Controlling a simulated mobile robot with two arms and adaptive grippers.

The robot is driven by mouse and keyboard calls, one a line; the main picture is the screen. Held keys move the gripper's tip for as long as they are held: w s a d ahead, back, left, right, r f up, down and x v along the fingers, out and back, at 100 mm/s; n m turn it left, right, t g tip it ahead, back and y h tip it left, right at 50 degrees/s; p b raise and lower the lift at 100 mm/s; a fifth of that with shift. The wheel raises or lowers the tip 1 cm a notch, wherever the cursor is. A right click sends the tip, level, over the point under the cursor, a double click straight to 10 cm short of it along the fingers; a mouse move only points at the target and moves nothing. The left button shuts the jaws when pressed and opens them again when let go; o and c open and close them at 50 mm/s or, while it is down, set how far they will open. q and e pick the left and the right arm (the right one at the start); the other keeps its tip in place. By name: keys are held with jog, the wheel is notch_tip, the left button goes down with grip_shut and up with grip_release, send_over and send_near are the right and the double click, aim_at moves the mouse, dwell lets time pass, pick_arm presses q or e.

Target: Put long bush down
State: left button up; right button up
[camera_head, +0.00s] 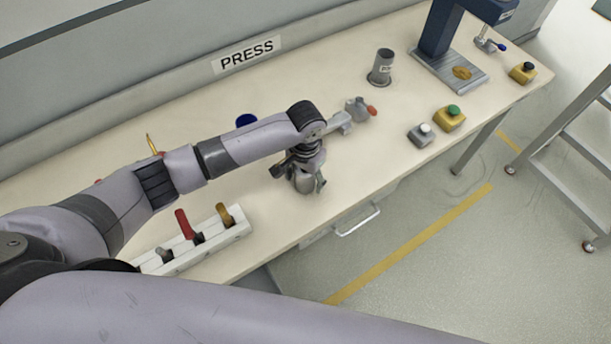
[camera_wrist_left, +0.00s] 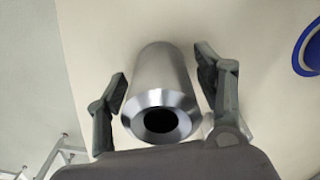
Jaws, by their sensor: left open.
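The long bush (camera_wrist_left: 158,80) is a bright metal cylinder with a dark hole in its near end. In the left wrist view it stands between the two fingers of my left gripper (camera_wrist_left: 165,92), with a gap visible on each side. In the head view my left gripper (camera_head: 300,178) points down over the front part of the table, its fingers spread around the grey bush (camera_head: 305,186), which is partly hidden by the gripper. The bush appears to rest on the table, though its base is hard to see. My right gripper is not in view.
On the table (camera_head: 370,155) are a white rack (camera_head: 208,243) with coloured pieces, a blue round thing (camera_head: 246,120), a red-tipped grey fixture (camera_head: 360,109), a grey cup (camera_head: 382,67), button boxes (camera_head: 449,119) and a blue press (camera_head: 440,30). The front edge is close to the gripper.

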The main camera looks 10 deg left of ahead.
pick_arm(q)
notch_tip(320, 180, up, 12)
jog(key=b, duration=0.1)
jog(key=shift+r, duration=0.2)
dwell(0.4)
dwell(0.4)
